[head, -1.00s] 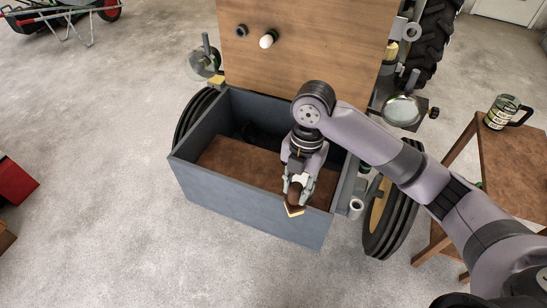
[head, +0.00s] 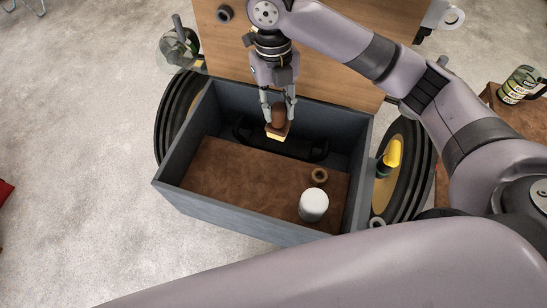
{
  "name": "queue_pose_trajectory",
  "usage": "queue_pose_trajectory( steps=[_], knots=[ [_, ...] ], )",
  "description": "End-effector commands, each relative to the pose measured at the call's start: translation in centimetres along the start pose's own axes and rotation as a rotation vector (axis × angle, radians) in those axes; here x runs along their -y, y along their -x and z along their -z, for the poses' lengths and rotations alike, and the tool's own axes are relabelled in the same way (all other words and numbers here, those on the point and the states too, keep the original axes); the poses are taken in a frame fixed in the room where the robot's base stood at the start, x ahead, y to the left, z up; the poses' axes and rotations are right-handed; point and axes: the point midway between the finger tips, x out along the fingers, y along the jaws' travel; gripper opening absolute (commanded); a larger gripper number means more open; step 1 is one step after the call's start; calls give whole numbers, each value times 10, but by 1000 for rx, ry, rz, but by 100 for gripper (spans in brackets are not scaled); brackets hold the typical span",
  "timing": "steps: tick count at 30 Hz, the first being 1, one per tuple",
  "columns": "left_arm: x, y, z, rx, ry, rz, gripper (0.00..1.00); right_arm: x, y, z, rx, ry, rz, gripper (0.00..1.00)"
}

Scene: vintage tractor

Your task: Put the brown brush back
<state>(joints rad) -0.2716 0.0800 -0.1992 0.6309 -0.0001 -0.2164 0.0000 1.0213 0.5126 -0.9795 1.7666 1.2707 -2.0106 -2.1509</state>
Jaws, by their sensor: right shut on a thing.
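My right gripper (head: 278,104) is shut on the brown brush (head: 278,116), its fingers on either side of the brown handle. The brush hangs with its pale yellow bristles (head: 278,134) pointing down. It is over the back part of the grey open box (head: 215,212), in front of a black handle-like bar inside. Whether the bristles touch anything below, I cannot tell. My left gripper is not in view.
On the box's brown floor (head: 235,178), a white cylinder (head: 313,205) and a small brown ring (head: 319,177) stand at the right; the left is clear. A yellow-topped item (head: 391,154) is outside the right wall. A mug (head: 518,85) stands on a side table at right.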

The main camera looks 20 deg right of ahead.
Motion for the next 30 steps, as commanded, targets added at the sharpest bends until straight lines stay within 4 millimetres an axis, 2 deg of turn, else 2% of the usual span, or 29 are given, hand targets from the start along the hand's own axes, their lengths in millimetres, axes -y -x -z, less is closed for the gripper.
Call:
queue_pose_trajectory(
  steps=[1, 6, 9, 12, 18, 20, 24, 30],
  knots=[
    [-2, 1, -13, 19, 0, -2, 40, 0, 0, 0, 0, 0, 0, 0],
    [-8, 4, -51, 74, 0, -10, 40, 0, -1, 0, 0, -2, -1, 0],
    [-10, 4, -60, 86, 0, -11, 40, -1, -13, -1, -3, -3, -2, 0],
    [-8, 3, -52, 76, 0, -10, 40, -1, -35, -3, -6, -4, -2, 0],
    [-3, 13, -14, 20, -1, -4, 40, 0, -86, -11, -5, -5, 1, 0],
    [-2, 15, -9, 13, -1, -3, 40, 0, -102, -14, -5, -5, -1, 0],
    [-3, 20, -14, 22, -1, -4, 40, 0, -133, -19, -4, -5, 0, 0],
    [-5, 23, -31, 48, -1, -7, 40, 0, -155, -24, 0, -4, -1, 0]
  ],
)
